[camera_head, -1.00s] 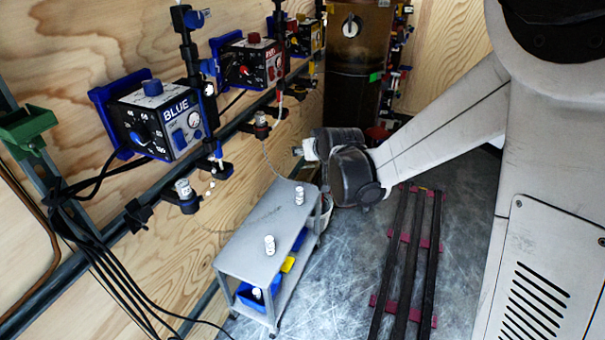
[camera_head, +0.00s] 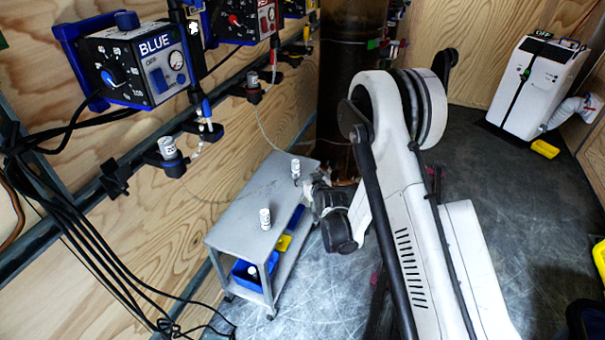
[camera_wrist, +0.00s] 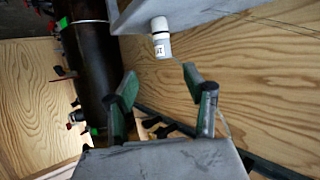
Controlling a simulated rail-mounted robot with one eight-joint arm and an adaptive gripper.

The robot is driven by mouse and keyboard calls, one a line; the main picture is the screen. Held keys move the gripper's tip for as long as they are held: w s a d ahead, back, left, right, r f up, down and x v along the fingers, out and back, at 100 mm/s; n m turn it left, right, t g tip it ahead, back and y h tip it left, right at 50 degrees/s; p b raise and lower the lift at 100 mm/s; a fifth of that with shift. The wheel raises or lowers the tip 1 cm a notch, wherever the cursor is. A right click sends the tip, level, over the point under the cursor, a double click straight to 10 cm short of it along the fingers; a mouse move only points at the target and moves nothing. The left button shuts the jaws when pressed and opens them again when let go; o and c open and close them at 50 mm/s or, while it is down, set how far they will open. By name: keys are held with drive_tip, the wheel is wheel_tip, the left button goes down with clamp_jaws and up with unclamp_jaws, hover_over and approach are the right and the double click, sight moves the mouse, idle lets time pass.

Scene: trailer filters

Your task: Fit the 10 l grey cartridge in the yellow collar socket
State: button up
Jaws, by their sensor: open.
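A small white-grey cartridge (camera_head: 295,168) stands upright at the far end of the grey cart top. Another like it (camera_head: 265,218) stands nearer the middle. I cannot tell from the head view which is the 10 l one. My gripper (camera_head: 322,188) is beside the cart's far right edge, close to the far cartridge. In the wrist view my gripper (camera_wrist: 165,92) is open, its two green-padded fingers apart and empty. A cartridge (camera_wrist: 161,38) with a small, unclear label is ahead, beyond the fingertips. I cannot make out the yellow collar socket.
The grey cart (camera_head: 232,234) has a blue bin (camera_head: 243,278) on its lower shelf. Wall holders carry cartridges below the BLUE unit (camera_head: 140,62) and the red unit (camera_head: 240,20). A dark cylinder (camera_head: 345,90) stands behind. A thin line hangs near the far cartridge.

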sight(297, 170)
drive_tip(key=b+x, duration=0.2)
drive_tip(key=x, duration=0.6)
drive_tip(key=shift+w+a+f, duration=0.1)
drive_tip(key=shift+w+f, duration=0.1)
drive_tip(key=shift+f, duration=0.05)
drive_tip(key=b+x, duration=0.2)
drive_tip(key=x, duration=0.2)
drive_tip(key=shift+w+a+f, duration=0.1)
drive_tip(key=shift+a+f, duration=0.15)
drive_tip(key=shift+f, duration=0.05)
drive_tip(key=shift+w+a+f+b, duration=0.1)
drive_tip(key=shift+w+a+b, duration=0.05)
drive_tip(key=shift+w+b, duration=0.2)
clamp_jaws()
